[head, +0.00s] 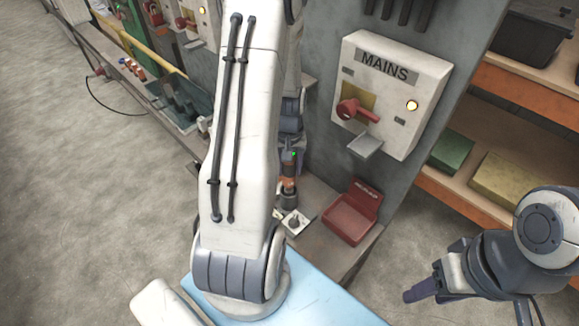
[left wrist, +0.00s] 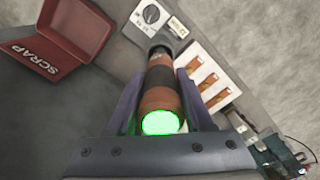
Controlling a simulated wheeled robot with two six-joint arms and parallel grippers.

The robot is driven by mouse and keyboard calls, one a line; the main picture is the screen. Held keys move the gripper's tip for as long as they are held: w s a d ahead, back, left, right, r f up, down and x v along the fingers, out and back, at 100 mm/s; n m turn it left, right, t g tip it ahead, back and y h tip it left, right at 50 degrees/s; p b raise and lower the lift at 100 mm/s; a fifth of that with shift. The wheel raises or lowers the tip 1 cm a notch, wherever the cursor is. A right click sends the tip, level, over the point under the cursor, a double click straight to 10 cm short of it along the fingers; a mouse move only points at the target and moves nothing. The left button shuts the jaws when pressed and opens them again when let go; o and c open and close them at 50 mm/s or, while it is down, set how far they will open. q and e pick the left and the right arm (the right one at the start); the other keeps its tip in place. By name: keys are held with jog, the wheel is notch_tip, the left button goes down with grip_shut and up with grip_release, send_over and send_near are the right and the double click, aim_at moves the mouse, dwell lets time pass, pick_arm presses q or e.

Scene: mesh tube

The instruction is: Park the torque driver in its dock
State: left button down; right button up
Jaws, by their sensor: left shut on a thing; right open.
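The torque driver (left wrist: 160,95) is an orange-brown cylinder with a dark band and a glowing green end cap. My left gripper (left wrist: 160,92) is shut on it, one finger on each side. In the head view, the driver (head: 289,183) points down over the grey bench, and my left gripper (head: 290,160) is partly hidden by my arm. A dark round piece shows at the driver's far end; I cannot tell whether it is the dock or the driver's nose, or whether they touch. My right gripper (head: 425,286) is open and empty at the lower right.
A white dial plate (head: 295,222) lies beside the driver. A red SCRAP bin (head: 350,212) stands to its right. A MAINS box (head: 390,92) with a red lever is on the wall above. A white holder with orange strips (left wrist: 203,78) is near the driver.

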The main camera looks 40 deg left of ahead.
aim_at(289, 179)
pick_arm(q)
jog(key=shift+f+b, duration=2.15)
jog(key=shift+f, duration=0.7)
dwell(2.2)
jog(key=shift+c, duration=1.1)
grip_release()
jog(key=shift+r, duration=0.1)
notch_tip(289, 179, up, 10)
jog(key=shift+r+b, duration=0.15)
jog(key=shift+b, duration=0.4)
